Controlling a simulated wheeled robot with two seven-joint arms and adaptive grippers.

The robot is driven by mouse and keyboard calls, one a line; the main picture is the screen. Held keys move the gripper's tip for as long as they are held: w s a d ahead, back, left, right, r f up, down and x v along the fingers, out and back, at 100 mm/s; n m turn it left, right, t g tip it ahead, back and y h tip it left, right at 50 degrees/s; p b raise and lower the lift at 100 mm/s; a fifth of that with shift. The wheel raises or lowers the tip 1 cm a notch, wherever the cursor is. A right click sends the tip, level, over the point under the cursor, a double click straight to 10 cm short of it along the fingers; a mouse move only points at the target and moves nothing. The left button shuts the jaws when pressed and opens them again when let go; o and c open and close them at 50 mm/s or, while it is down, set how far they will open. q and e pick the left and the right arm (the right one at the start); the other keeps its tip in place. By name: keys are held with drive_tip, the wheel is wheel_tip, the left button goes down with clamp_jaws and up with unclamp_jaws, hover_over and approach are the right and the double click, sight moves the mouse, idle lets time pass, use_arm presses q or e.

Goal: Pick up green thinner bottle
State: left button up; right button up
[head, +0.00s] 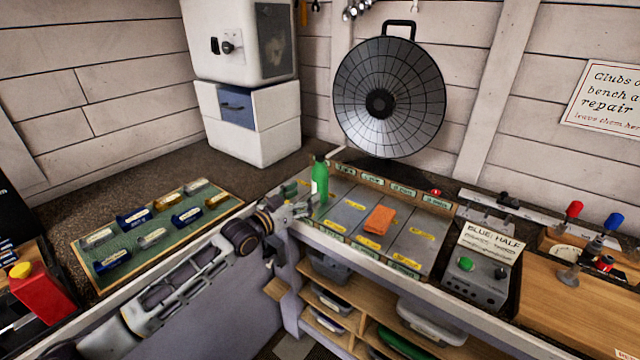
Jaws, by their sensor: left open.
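The green thinner bottle (320,180) stands upright at the left end of the sectioned grey tray on the bench, with a pale label on its side. My left gripper (306,208) is just left of and in front of the bottle, at about the height of its lower part. The gripper is open. The bottle does not look held; whether a finger touches it I cannot tell. My right gripper is not in view.
A green board (158,233) with several small labelled items is at left. A grey control box (478,275) stands at right. A red can (42,290) is at far left.

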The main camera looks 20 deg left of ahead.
sight(314, 189)
use_arm(q)
drive_tip(key=shift+x, duration=1.05)
drive_tip(key=shift+w, duration=0.15)
drive_tip(key=shift+x, duration=2.45)
drive_tip(key=c, duration=1.1)
